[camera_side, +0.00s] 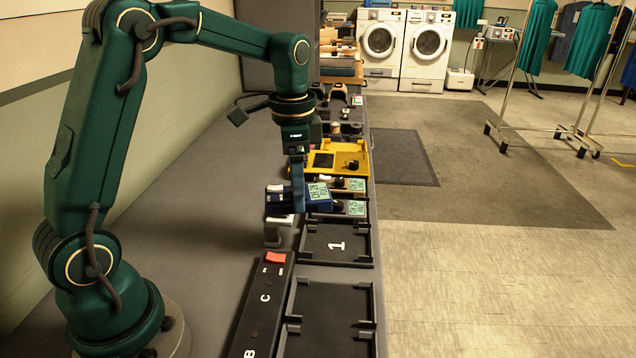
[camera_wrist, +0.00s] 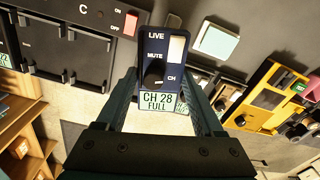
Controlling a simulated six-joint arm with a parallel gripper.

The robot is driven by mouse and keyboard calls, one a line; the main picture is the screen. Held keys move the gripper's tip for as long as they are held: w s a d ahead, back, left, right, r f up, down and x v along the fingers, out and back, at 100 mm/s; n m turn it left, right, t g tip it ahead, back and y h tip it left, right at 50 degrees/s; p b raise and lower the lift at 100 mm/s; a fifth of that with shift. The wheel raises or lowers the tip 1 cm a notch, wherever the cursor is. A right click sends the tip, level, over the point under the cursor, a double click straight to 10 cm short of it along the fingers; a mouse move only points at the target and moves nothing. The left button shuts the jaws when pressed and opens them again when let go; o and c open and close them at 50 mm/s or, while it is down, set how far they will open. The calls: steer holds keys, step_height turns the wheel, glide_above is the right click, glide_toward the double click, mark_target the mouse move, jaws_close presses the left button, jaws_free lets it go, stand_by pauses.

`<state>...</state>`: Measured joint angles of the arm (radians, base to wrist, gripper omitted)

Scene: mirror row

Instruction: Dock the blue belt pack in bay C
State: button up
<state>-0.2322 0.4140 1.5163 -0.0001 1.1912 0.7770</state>
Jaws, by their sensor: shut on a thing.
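The blue belt pack (camera_side: 285,200) is held level in the air by my gripper (camera_side: 298,185) in the side view, above the row of trays. In the wrist view the pack (camera_wrist: 158,35) lies between the fingers of my gripper (camera_wrist: 160,85), with LIVE and MUTE markings, a black knob and a CH 28 FULL label. Bay C (camera_side: 335,310) is a black tray with raised corner edges beside the C lettering, and looks empty. Bay C also shows at upper left in the wrist view (camera_wrist: 60,48). The pack is apart from it.
A black strip (camera_side: 262,310) with B and C letters and a red switch (camera_side: 275,257) runs beside the bays. A tray marked 1 (camera_side: 337,245) is empty. Another pack labelled CH 25 (camera_side: 354,208), a pale-topped post (camera_side: 273,235) and a yellow unit (camera_side: 345,157) stand near the gripper.

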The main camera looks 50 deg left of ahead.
steer(key=s+d+f+m, duration=0.2)
steer(key=s+d+m, duration=0.15)
steer(key=d, duration=1.05)
steer(key=shift+n, duration=0.35)
steer(key=shift+s+f, duration=0.2)
steer(key=shift+f, duration=1)
steer(key=shift+s+f, duration=0.15)
steer(key=shift+f, duration=1)
steer(key=shift+f, duration=1.15)
steer(key=o, duration=1.5)
steer(key=shift+o, duration=0.2)
